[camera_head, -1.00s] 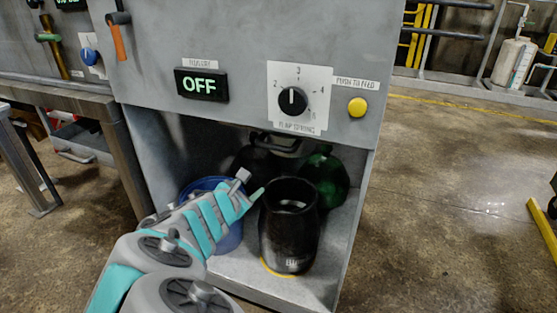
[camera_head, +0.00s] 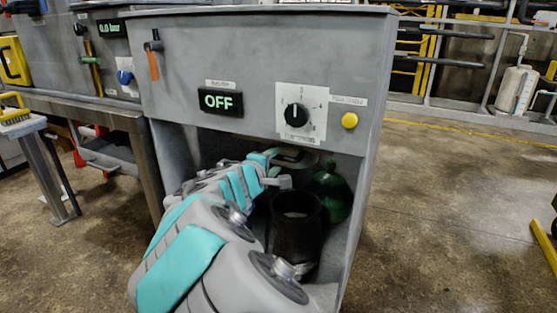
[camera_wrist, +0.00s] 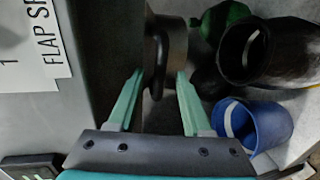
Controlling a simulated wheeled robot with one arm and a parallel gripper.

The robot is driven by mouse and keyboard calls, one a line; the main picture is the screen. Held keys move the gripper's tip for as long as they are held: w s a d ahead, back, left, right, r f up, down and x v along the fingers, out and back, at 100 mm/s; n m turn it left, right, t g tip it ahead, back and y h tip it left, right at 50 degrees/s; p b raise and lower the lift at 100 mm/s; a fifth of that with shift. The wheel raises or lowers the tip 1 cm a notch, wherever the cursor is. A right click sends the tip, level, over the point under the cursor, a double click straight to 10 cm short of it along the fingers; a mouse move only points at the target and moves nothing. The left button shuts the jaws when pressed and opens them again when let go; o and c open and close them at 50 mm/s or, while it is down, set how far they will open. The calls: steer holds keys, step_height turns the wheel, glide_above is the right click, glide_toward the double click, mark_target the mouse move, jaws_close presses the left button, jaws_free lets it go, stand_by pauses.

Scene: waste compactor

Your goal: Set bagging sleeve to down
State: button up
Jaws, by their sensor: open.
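In the wrist view, my gripper (camera_wrist: 160,73) is open, its two pale green fingers spread either side of a dark, curved handle (camera_wrist: 156,65). The handle is on a grey metal piece (camera_wrist: 176,48) under the cabinet's front panel, probably the bagging sleeve; no label on it shows. I cannot tell whether the fingers touch the handle. The metal piece (camera_head: 290,156) shows only partly there, behind my arm.
A black, open-topped container (camera_head: 297,225) and a green round bottle (camera_head: 331,190) stand in the opening. A blue bucket (camera_wrist: 262,126) shows in the wrist view. The panel above bears an OFF display (camera_head: 220,102), a black dial (camera_head: 296,116) and a yellow button (camera_head: 349,120).

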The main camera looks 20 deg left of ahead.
steer(key=shift+x, duration=0.9)
steer(key=shift+s, duration=0.1)
steer(key=shift+c, duration=0.4)
jaws_close()
